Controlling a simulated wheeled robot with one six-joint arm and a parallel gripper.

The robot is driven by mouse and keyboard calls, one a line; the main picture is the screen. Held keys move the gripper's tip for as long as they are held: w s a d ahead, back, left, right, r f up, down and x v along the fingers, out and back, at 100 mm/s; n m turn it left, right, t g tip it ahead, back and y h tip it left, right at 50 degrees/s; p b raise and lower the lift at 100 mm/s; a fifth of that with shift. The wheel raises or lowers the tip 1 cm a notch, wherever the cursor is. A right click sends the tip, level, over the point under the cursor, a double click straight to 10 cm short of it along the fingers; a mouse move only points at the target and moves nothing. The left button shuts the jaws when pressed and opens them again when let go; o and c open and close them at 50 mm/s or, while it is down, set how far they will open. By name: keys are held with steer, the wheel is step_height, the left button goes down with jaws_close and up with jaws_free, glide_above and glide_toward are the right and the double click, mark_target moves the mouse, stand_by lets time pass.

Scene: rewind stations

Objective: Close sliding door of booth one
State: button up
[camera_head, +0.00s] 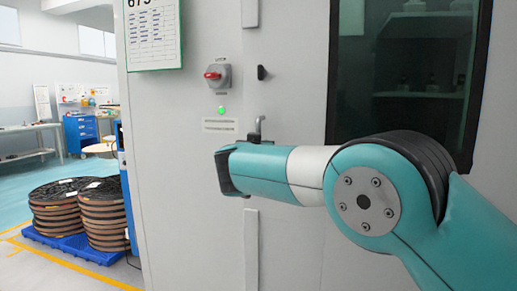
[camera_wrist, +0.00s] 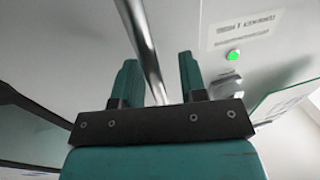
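The pale grey booth front fills the middle of the head view. Its door panel (camera_head: 295,75) carries a dark window (camera_head: 405,70). A slim metal handle (camera_head: 258,125) stands out from the front just above my wrist; its lower part is hidden by my arm. In the wrist view the metal handle (camera_wrist: 146,45) runs between the two teal fingers of my gripper (camera_wrist: 157,70). The fingers are apart, with a gap seen on either side of the bar. The head view hides my fingers behind the wrist. I cannot tell how far the door stands open.
Left of the handle are a red switch (camera_head: 213,75), a green light (camera_head: 221,110) and a label (camera_head: 220,125). A sign (camera_head: 152,35) hangs further left. Stacked reels (camera_head: 105,215) on a blue pallet (camera_head: 75,243) stand at the left. Floor between them and the workbenches is open.

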steer(key=shift+s, duration=0.1)
steer(key=s+b, duration=0.4)
steer(key=s, duration=1.3)
steer(key=shift+a, duration=0.35)
steer(key=shift+s, duration=0.1)
